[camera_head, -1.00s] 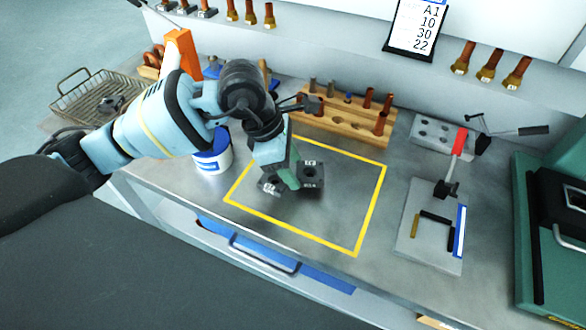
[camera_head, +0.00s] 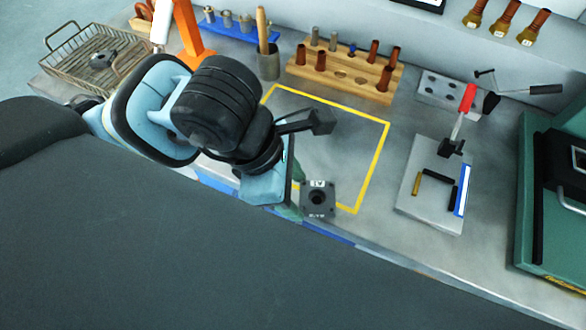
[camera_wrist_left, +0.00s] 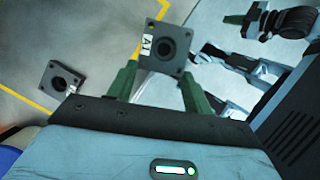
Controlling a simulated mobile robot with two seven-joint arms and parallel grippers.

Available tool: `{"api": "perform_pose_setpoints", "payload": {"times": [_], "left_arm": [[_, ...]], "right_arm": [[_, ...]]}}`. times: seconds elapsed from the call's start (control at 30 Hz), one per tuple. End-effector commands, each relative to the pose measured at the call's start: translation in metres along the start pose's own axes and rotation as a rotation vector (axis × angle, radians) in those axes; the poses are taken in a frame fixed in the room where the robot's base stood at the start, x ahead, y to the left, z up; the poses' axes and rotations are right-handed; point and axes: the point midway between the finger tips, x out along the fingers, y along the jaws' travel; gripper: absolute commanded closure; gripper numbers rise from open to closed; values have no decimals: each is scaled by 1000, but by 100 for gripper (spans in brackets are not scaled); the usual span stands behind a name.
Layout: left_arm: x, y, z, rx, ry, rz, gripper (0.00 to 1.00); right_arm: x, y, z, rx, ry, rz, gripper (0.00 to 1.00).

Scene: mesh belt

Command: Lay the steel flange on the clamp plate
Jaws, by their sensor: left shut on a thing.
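The steel flange (camera_head: 318,199) is a dark square plate with a round central hole and a white label. My left gripper (camera_head: 298,207) is shut on it near the front line of the yellow square, partly hidden by my wrist. In the left wrist view the flange (camera_wrist_left: 162,47) sits between the green fingers of the gripper (camera_wrist_left: 159,72), its label reading A1. A second square flange (camera_wrist_left: 60,79) shows apart at the left there; my arm hides it in the head view. The clamp plate (camera_head: 425,207) lies to the right, apart from the held flange.
A red-handled clamp (camera_head: 464,103) stands raised at the plate's back. Dark and brass bars and a blue-white strip edge the plate. A wooden peg rack (camera_head: 345,75) is behind, a wire basket (camera_head: 85,65) far left, a green machine (camera_head: 535,215) right. Bench before the plate is clear.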

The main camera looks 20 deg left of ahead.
Motion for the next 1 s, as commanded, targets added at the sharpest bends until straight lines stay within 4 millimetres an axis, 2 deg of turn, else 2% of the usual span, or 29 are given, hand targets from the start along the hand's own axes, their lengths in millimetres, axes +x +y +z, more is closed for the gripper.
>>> {"api": "perform_pose_setpoints", "payload": {"times": [0.57,1.0], "left_arm": [[0,3,-2,51,1,-20,87],[3,25,-17,506,0,-207,87]], "right_arm": [[0,0,-3,-1,5,1,100],[-5,2,-18,-6,28,4,100]]}}
